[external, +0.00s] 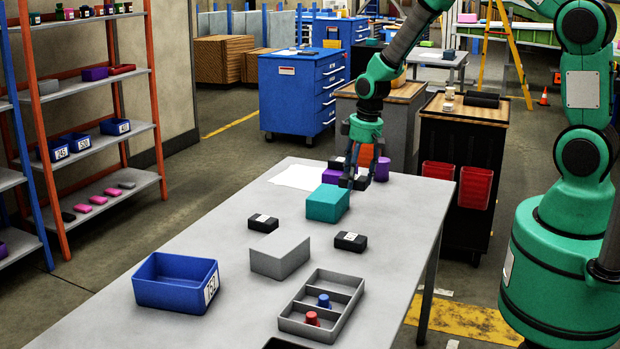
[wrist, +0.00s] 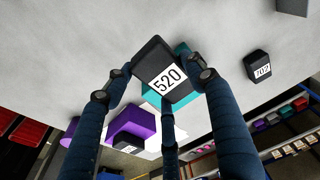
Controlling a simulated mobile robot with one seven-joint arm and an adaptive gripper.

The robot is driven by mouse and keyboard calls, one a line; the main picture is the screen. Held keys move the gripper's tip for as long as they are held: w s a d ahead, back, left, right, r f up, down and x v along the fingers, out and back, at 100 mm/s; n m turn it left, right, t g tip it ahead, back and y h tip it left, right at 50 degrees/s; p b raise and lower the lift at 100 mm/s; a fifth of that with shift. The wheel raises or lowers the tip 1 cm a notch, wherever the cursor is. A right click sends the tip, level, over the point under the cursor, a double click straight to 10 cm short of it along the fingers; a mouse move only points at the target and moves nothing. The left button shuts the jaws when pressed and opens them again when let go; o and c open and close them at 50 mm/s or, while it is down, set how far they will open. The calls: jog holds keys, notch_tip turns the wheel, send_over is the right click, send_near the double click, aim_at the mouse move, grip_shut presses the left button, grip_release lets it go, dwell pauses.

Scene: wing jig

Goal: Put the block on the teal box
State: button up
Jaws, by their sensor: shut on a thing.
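My gripper (external: 362,176) has dark fingers and is shut on a black block (wrist: 166,72) labelled 520, which the wrist view shows between the fingertips. In the external view the block is hard to make out among the dark fingers. The teal box (external: 327,204) stands on the grey table, just left of and in front of my gripper in that view. In the wrist view the teal box (wrist: 182,49) shows partly behind the held block, which hides much of it. I cannot tell whether the block touches the box.
Purple (external: 333,175) and orange (external: 366,155) items stand close around my gripper. Black blocks (external: 263,222) (external: 350,241), a grey box (external: 280,255), a blue bin (external: 160,292) and a divided tray (external: 290,326) stand nearer the camera.

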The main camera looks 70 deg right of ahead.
send_over(329, 191)
jog(key=shift+s+a+f+b, duration=0.1)
jog(key=shift+s+f+b, duration=0.1)
jog(key=shift+f+b, duration=0.25)
jog(key=shift+f+b, duration=0.35)
jog(key=shift+f, duration=1.35)
jog(key=shift+f, duration=0.15)
jog(key=o, duration=1.7)
notch_tip(329, 191, up, 12)
jog(key=s+p, duration=0.2)
